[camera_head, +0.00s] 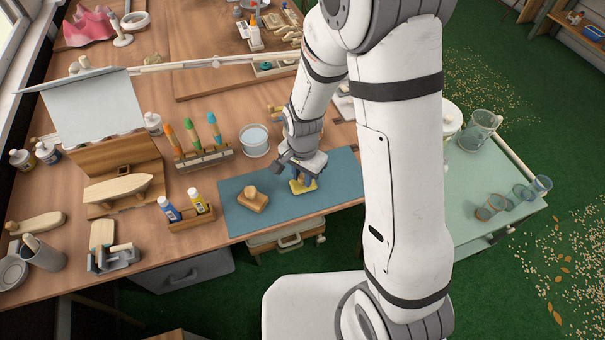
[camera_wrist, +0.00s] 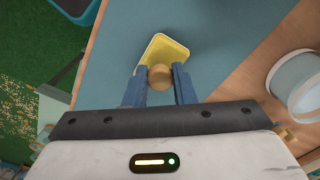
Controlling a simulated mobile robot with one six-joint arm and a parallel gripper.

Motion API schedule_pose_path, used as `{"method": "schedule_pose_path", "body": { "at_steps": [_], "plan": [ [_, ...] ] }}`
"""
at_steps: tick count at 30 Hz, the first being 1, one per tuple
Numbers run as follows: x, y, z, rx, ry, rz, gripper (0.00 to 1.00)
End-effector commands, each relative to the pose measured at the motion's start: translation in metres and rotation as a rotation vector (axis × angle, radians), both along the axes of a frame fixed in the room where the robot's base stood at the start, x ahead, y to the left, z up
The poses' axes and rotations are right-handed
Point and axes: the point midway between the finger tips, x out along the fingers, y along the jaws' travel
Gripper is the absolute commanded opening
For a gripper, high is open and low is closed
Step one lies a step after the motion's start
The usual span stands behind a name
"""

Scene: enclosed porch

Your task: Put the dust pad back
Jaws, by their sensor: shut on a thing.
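A yellow pad with a round wooden knob (camera_head: 303,186), which looks like the dust pad, is on or just above the blue-green mat (camera_head: 325,198); any small gap under it cannot be told. My gripper (camera_head: 304,174) points down over it and is shut on its knob. In the wrist view my gripper (camera_wrist: 160,78) has one blue finger on each side of the knob, and the yellow pad (camera_wrist: 165,50) shows beyond it, slightly turned. A wooden block with a knob (camera_head: 253,198) rests on the mat to the left, apart from the gripper.
Behind the mat stand a clear tub (camera_head: 254,141) and a rack of coloured-handled tools (camera_head: 205,155). A small wooden holder with two bottles (camera_head: 192,216) is left of the mat. Glass jars stand on the pale green side table (camera_head: 470,180) at right. The mat's front lies near the bench edge.

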Motion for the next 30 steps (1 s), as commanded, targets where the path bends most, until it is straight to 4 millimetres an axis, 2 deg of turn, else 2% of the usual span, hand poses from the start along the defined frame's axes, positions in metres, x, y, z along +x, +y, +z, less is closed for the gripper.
{"method": "schedule_pose_path", "body": {
  "at_steps": [3, 4, 11, 22, 26, 30],
  "plan": [
    [0.0, 0.0, -0.005, 0.0, 0.0, 0.0, 0.02],
    [0.0, 0.0, -0.004, 0.0, 0.0, -0.001, 0.25],
    [0.0, 0.0, -0.003, 0.0, 0.0, -0.001, 0.44],
    [0.001, -0.001, 0.004, 0.0, -0.001, -0.002, 0.45],
    [0.002, -0.001, 0.023, 0.002, -0.005, -0.002, 0.45],
    [0.002, -0.001, 0.054, 0.002, -0.007, -0.002, 0.45]
  ]
}}
